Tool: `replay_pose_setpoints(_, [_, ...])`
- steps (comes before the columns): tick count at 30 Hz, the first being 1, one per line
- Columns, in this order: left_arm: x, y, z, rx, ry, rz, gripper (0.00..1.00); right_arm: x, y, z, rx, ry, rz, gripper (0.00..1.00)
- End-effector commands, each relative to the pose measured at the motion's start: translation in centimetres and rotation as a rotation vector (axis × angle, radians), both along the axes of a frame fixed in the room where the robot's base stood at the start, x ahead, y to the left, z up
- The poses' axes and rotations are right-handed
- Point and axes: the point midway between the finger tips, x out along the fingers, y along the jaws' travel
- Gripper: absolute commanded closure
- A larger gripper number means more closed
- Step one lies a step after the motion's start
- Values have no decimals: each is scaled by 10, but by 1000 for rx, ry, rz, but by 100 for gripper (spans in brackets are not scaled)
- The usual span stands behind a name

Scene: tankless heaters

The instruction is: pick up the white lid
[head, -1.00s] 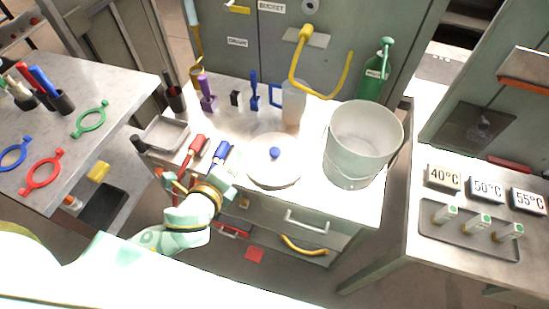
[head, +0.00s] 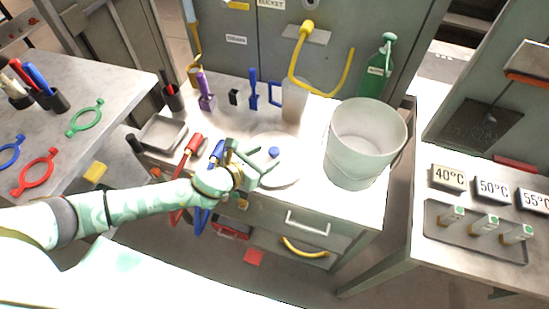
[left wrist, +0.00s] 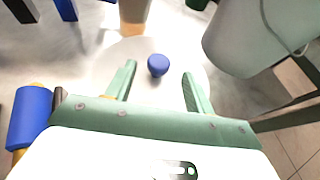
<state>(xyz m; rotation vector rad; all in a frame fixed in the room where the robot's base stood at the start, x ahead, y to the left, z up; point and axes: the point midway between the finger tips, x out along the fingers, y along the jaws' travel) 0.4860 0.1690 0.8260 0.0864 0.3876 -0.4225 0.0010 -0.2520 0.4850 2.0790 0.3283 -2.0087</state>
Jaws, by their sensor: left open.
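The white lid (head: 288,174) is a flat round disc with a blue knob (head: 273,152), lying on the middle table left of the bucket. It also shows in the left wrist view (left wrist: 190,61), where its blue knob (left wrist: 158,65) appears between my fingers. My left gripper (head: 268,162) is open and empty over the lid's left part, its fingertips pointing at the knob. In the left wrist view the two green fingers (left wrist: 157,84) stand apart on either side of the knob; whether they touch the lid I cannot tell. My right gripper is not in view.
A white bucket (head: 365,150) stands close right of the lid. A clear pitcher (head: 293,102) with a blue handle stands behind it. Red (head: 191,146) and blue-handled (head: 217,150) tools lie left of it. A grey tray (head: 163,134) sits farther left.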

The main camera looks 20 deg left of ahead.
Motion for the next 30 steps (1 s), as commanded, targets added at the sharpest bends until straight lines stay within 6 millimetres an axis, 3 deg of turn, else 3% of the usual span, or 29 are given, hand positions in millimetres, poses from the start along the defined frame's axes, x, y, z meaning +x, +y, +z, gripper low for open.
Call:
replay_pose_setpoints(10, [39, -17, -23, -3, 2, 2, 47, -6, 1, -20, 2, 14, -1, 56])
replay_pose_setpoints(19, [46, -19, -23, -2, 0, 2, 47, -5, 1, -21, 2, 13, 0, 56])
replay_pose_setpoints(20, [45, -19, -23, -2, 0, 2, 52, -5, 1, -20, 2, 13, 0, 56])
replay_pose_setpoints(24, [45, -19, -23, -2, 0, 2, 91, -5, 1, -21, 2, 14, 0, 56])
replay_pose_setpoints(27, [45, -19, -22, -2, 0, 2, 99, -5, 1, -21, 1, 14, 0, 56])
replay_pose_setpoints(30, [45, -19, -23, -2, 0, 2, 99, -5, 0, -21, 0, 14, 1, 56])
